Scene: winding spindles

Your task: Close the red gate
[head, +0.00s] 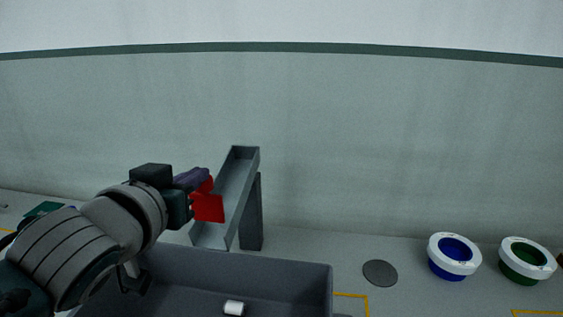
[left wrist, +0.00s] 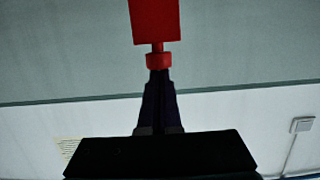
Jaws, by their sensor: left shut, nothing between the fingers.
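The red gate shows in the head view as a flat red plate (head: 208,208) with a red knob (head: 206,186), at the left side of the sloped grey chute (head: 238,172). My left gripper (head: 204,174) is shut and empty, its dark purple fingers at the knob. In the left wrist view the closed fingertips (left wrist: 157,75) meet or nearly meet the red knob (left wrist: 158,60), with the red plate (left wrist: 155,20) beyond. I cannot tell whether they touch, nor how far the plate reaches across the chute. My right gripper is not in view.
A grey bin (head: 240,262) with a white spool-like piece (head: 234,308) inside stands below the chute. A dark disc (head: 380,273), a blue-and-white ring (head: 454,256) and a green-and-white ring (head: 527,260) lie to the right. The space right of the chute is free.

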